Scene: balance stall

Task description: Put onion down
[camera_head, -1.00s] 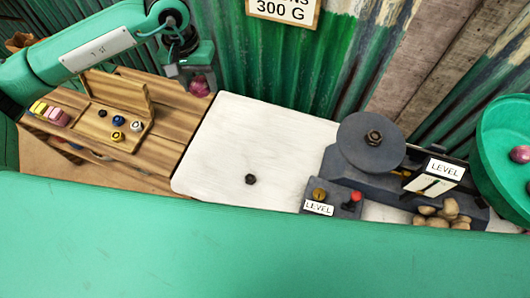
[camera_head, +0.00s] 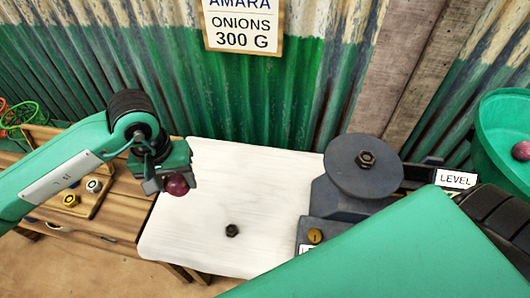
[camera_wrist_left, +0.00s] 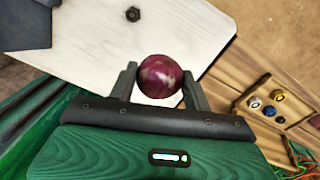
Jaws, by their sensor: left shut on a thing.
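A red-purple onion (camera_head: 177,185) is held between the fingers of my left gripper (camera_head: 172,186), above the left part of the white board (camera_head: 210,160). In the left wrist view the same onion (camera_wrist_left: 160,76) sits between the two fingertips, with the white board (camera_wrist_left: 90,50) behind it. How high the onion is above the board I cannot tell exactly. My right gripper is not in view.
A dark hex nut (camera_head: 232,230) lies on the white board. A balance with a round grey pan (camera_head: 363,165) stands to the right. A green bowl (camera_head: 500,140) holds another onion (camera_head: 521,150). A wooden weight box (camera_head: 75,205) is at left. Much of the board is clear.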

